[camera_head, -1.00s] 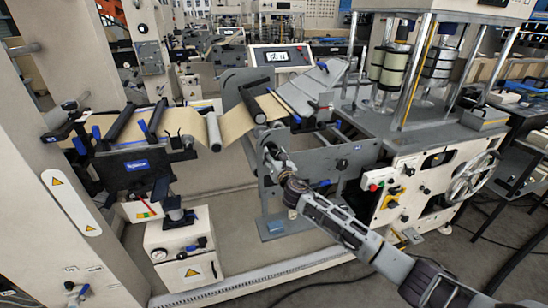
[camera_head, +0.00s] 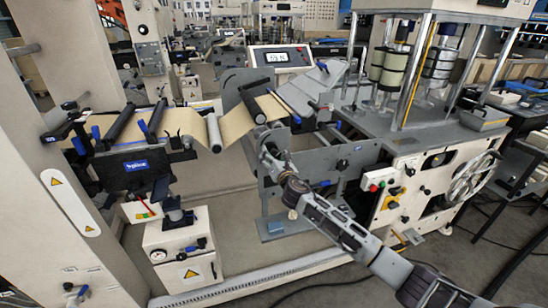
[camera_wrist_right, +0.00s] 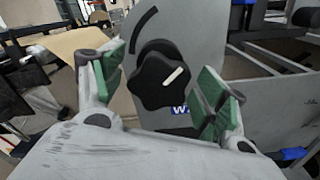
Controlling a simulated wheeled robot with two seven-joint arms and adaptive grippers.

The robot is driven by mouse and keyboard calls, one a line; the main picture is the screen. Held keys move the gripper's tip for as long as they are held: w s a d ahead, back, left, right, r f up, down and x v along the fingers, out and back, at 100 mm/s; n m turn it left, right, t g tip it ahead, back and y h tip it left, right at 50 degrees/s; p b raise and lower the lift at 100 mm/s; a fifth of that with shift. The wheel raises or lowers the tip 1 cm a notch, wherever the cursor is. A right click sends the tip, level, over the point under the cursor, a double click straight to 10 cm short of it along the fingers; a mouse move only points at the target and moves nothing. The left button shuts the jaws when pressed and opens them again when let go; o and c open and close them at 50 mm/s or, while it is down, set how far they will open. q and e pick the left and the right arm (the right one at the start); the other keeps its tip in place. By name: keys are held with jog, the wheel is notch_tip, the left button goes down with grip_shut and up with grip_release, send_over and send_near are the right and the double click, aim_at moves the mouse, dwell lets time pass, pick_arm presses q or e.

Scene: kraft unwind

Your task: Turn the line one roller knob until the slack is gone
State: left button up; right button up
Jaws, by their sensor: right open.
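The black lobed knob (camera_wrist_right: 160,78) with a white pointer line sits on a grey plate in the right wrist view. Its pointer slants to the upper right, and a dark arc mark is above it. My right gripper (camera_wrist_right: 158,85) is open, with one green-padded finger on each side of the knob; I cannot tell whether the pads touch it. In the head view, my right gripper (camera_head: 264,143) is at the grey side plate and hides the knob. The brown kraft web (camera_head: 185,124) runs over a grey roller (camera_head: 214,132) and dips before rising to the right. My left gripper is not in view.
A digital display (camera_head: 277,57) stands behind the web. The press (camera_head: 440,110) with its handwheel and buttons stands on the right. A white cabinet with a gauge (camera_head: 182,250) stands on the floor at lower left. A tall beige column (camera_head: 60,180) fills the left.

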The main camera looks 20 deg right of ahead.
jog(key=shift+s, duration=0.1)
jog(key=shift+s+p, duration=0.5)
jog(key=shift+s, duration=0.55)
jog(key=shift+s+d+p, duration=0.15)
jog(key=shift+s+p, duration=0.6)
jog(key=shift+s, duration=1.65)
